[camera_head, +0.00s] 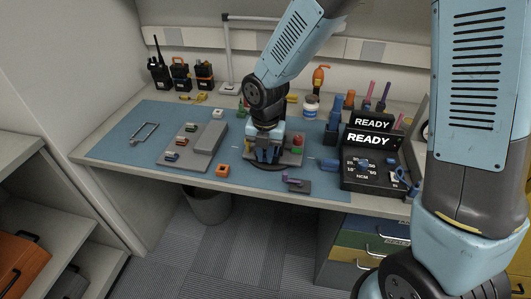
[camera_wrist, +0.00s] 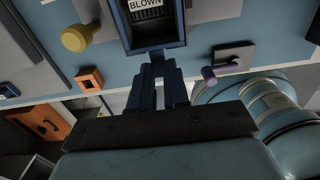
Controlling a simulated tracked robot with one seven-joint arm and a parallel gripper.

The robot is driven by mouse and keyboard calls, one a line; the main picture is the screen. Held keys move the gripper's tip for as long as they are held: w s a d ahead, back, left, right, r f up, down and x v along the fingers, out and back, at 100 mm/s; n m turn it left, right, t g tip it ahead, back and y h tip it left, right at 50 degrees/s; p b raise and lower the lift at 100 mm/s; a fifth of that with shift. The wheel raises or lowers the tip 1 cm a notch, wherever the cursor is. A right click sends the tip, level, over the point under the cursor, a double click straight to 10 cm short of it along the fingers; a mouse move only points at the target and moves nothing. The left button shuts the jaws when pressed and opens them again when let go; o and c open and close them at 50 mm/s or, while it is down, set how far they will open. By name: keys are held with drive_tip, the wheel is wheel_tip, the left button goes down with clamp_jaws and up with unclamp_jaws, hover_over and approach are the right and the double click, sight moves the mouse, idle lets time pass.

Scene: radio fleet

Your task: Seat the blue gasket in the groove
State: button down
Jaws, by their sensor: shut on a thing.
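My gripper (camera_head: 268,152) points down over the right part of the blue mat, in front of a fixture with red and green knobs. In the wrist view my gripper's two fingers (camera_wrist: 162,78) are close together. They meet the near edge of a dark blue rectangular rim (camera_wrist: 157,47), which looks like the blue gasket. The rim surrounds a dark recess with a label reading BLOWN (camera_wrist: 145,5). The fingers and the arm hide part of the contact. I cannot tell whether the rim lies in a groove or above it.
A grey block with small parts (camera_head: 205,137) and a metal frame (camera_head: 145,132) lie on the left of the mat. An orange square piece (camera_head: 222,171) and a purple-handled part (camera_head: 296,183) lie near the front edge. A READY console (camera_head: 370,150) stands right.

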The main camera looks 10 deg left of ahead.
drive_tip(key=shift+f, duration=0.2)
drive_tip(key=c, duration=1)
unclamp_jaws()
drive_tip(key=shift+c, duration=0.2)
wheel_tip(320, 180, up, 14)
drive_tip(key=shift+f, duration=0.15)
drive_tip(key=s+d+r+m+t, duration=0.1)
drive_tip(key=d+r+m, duration=0.4)
drive_tip(key=d+m, duration=0.3)
drive_tip(key=s+d+r+m+t, duration=0.15)
drive_tip(key=d+r+m, duration=0.25)
drive_tip(key=d+m, duration=0.4)
drive_tip(key=s+d+r+m+t, duration=0.1)
drive_tip(key=s+d+r+m, duration=0.1)
drive_tip(key=s+d+m, duration=0.2)
drive_tip(key=s+d+r+m+t, duration=0.2)
drive_tip(key=s+d+m, duration=0.3)
drive_tip(key=d+m, duration=0.5)
drive_tip(key=m, duration=0.5)
drive_tip(key=shift+s+d+r, duration=0.15)
drive_tip(key=shift+d+r, duration=0.15)
